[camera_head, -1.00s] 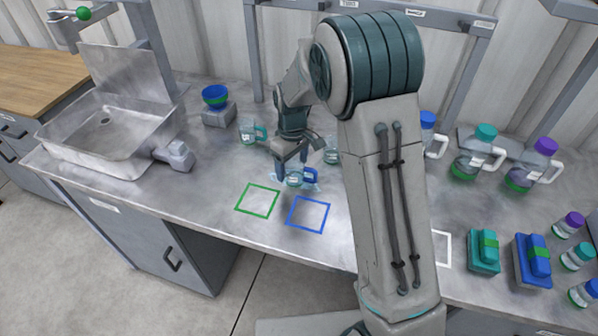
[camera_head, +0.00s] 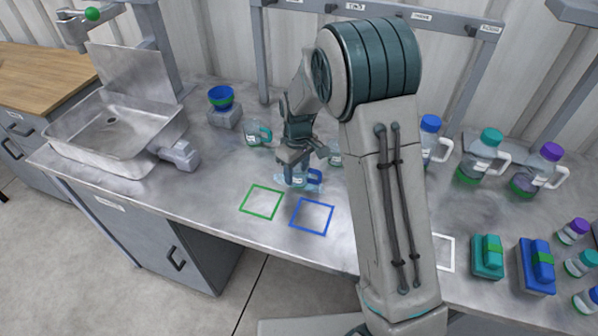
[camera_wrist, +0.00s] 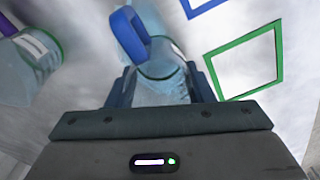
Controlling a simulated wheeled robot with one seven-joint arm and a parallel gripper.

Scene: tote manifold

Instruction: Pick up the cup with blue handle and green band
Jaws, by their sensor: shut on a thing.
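The cup with the blue handle (camera_head: 315,175) is on the table behind the blue square outline in the head view. In the wrist view its clear body (camera_wrist: 158,88) sits between my fingers, with the blue handle (camera_wrist: 129,34) sticking out beyond them. A thin greenish line shows around its rim; I cannot clearly make out a band. My gripper (camera_wrist: 160,88) points down and is shut on this cup's body. It also shows in the head view (camera_head: 299,174). I cannot tell whether the cup's base touches the table.
A teal-handled cup (camera_head: 258,134) stands behind to the left. Another cup (camera_head: 335,157) is partly hidden by my arm. A purple-handled cup (camera_wrist: 38,45) shows in the wrist view. Green (camera_head: 262,202) and blue (camera_head: 312,216) outlines lie in front. Pitchers (camera_head: 482,155) stand at right.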

